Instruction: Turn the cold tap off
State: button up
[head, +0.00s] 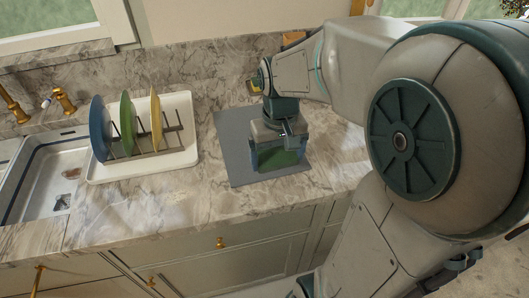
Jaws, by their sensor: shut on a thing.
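A brass tap handle (63,100) stands behind the sink at the far left, with a small white and blue piece (46,102) at its left side. A brass spout (12,104) is further left, partly cut off by the frame edge. I cannot tell whether water runs. My gripper (279,163) points down over the grey mat (233,150), far to the right of the tap. It is shut on a green object (278,158), mostly hidden between the fingers, so its shape is unclear.
A white drying tray (185,161) with blue, green and yellow plates on a rack stands between the sink (45,180) and the mat. Bare marble counter (150,208) lies in front of the tray. My arm hides the right side.

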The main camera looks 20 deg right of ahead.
jog(key=w+f, duration=0.2)
jog(key=w, duration=0.1)
jog(key=w+f+p, duration=0.1)
jog(key=w+f, duration=0.1)
jog(key=w, duration=0.2)
jog(key=w+f+p, duration=0.1)
jog(key=w+f, duration=0.1)
jog(key=w, duration=0.2)
jog(key=shift+w+d+f, duration=0.1)
jog(key=shift+d+f, duration=0.05)
jog(key=shift+f, duration=0.2)
jog(key=shift+f+p, duration=0.6)
jog(key=shift+f, duration=1.25)
jog(key=shift+f, duration=0.2)
jog(key=o, duration=0.6)
jog(key=shift+o, duration=0.2)
